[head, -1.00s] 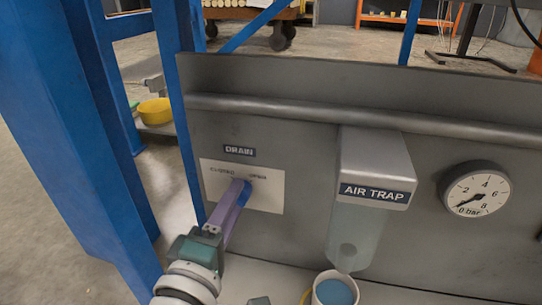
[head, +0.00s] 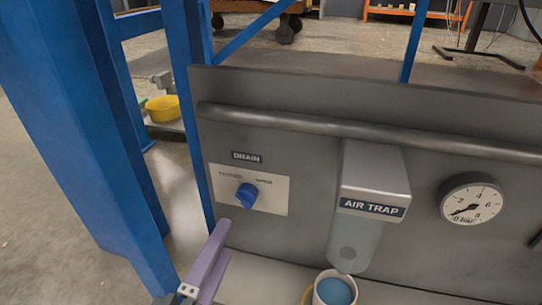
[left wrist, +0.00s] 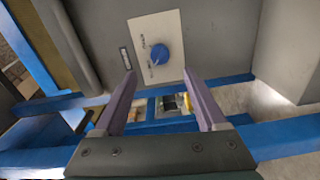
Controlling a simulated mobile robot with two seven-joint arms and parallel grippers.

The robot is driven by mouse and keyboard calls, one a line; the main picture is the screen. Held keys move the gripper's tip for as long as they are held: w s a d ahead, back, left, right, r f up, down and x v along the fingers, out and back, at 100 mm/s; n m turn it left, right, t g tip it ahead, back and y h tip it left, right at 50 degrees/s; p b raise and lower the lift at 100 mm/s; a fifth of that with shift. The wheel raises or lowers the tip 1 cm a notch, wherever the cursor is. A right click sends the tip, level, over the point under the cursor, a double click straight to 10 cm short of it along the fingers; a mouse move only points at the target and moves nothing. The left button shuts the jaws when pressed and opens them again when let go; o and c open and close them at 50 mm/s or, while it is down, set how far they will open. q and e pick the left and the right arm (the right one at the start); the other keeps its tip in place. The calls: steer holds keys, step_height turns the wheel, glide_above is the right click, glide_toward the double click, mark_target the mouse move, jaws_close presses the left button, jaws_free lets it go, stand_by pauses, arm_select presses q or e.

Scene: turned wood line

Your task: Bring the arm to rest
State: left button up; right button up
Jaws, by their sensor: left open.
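My left gripper (head: 212,262) is at the lower left of the head view, below and left of the blue drain knob (head: 247,195). Its purple fingers are apart and empty. In the left wrist view my left gripper (left wrist: 166,98) has its fingers spread, with the blue knob (left wrist: 159,54) beyond them and clear of both. The knob sits on a white plate (head: 275,206) under a DRAIN label (head: 247,157). My right gripper is not in view.
A grey air trap (head: 375,180) hangs on the panel above a white cup (head: 335,288) with blue contents. A pressure gauge (head: 471,205) is at the right. A pipe (head: 300,122) crosses the panel. Blue posts (head: 95,150) stand at the left, with a yellow bowl (head: 164,108) behind.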

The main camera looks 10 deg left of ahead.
arm_select(q)
steer(key=shift+s, duration=0.75)
steer(key=s+d+m+g+h, duration=0.2)
steer(key=d+m+g+h, duration=0.2)
steer(key=d+m+g, duration=0.55)
steer(key=s+a+r+m+g+y, duration=0.5)
steer(key=s+a+m, duration=0.4)
steer(key=s+a, duration=0.45)
step_height(320, 180, up, 114)
steer(key=a+p, duration=0.1)
steer(key=p, duration=11.2)
steer(key=shift+h, duration=0.3)
